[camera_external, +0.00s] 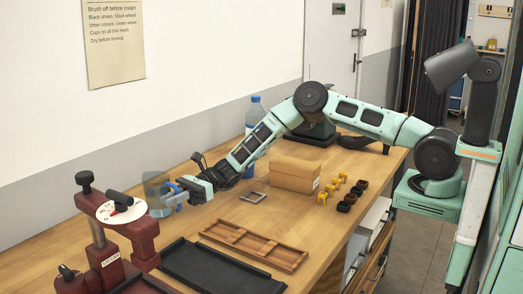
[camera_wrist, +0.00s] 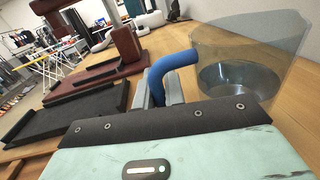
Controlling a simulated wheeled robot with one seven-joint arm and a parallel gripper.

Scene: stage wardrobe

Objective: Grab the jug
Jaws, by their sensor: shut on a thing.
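The jug (camera_wrist: 240,42) is a clear, see-through vessel with a blue handle (camera_wrist: 172,66). In the wrist view it stands at the upper right, with the handle towards the middle. In the external view the jug (camera_external: 155,190) is at the left, beside the dark red machine. My gripper (camera_external: 188,190) reaches it from the right, and its fingers (camera_wrist: 160,92) are shut on the blue handle. The lower part of the fingers is hidden by the gripper body in the wrist view. I cannot tell whether the jug's base touches the bench.
The dark red machine (camera_external: 138,236) with a white dial stands close left of the jug. A black tray (camera_external: 215,268) and a wooden tray (camera_external: 252,244) lie in front. A cardboard box (camera_external: 295,175), small yellow and dark pieces, and a blue-capped bottle (camera_external: 254,112) are farther right.

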